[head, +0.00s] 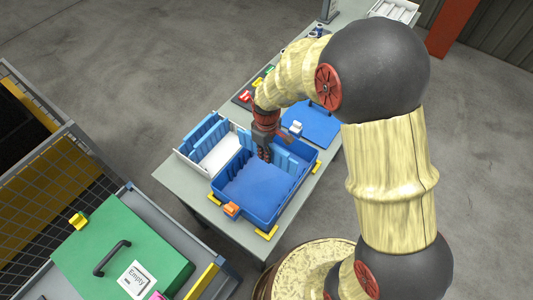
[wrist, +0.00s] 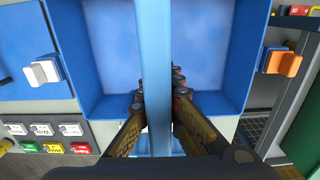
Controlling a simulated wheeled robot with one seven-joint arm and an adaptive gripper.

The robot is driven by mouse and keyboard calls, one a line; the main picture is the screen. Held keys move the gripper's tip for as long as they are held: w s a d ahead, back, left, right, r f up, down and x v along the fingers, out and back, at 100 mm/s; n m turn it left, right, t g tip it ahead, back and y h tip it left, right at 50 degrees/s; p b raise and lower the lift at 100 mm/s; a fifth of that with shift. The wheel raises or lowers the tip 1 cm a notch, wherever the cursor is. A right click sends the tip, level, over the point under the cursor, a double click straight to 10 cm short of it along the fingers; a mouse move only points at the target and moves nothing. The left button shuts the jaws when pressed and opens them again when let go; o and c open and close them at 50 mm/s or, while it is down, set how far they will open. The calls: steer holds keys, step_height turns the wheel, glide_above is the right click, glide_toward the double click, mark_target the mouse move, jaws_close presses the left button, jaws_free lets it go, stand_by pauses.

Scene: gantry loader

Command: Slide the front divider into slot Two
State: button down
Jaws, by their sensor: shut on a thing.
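My gripper (head: 264,155) is over the blue crate (head: 262,219). In the wrist view my gripper (wrist: 157,107) is shut on the light-blue divider (wrist: 153,45), one finger on each side. The divider runs as a narrow strip down the middle of the wrist view, with the blue crate floor (wrist: 110,50) showing on both sides. In the head view my gripper and arm cover part of the divider. I cannot tell how deep it sits, or which slot it lines up with. No slot numbers are readable.
A white tray (head: 190,166) with blue pieces stands beside the crate on the grey table. An orange clip (head: 231,209) and a white clip (head: 296,127) are on opposite crate sides. Yellow corner pieces (head: 267,233) edge the crate. A green lid (head: 125,225) is at lower left.

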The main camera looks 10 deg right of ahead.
steer(key=b, duration=0.3)
glide_above(267, 180)
steer(key=shift+a+f, duration=0.1)
steer(key=shift+f, duration=2)
steer(key=shift+f, duration=0.1)
stand_by(0.4)
steer(key=shift+f+b, duration=3.3)
steer(key=shift+f, duration=2.8)
steer(key=c, duration=1.9)
jaws_free()
steer(key=shift+o, duration=1.2)
steer(key=o, duration=0.4)
steer(key=shift+c, duration=0.2)
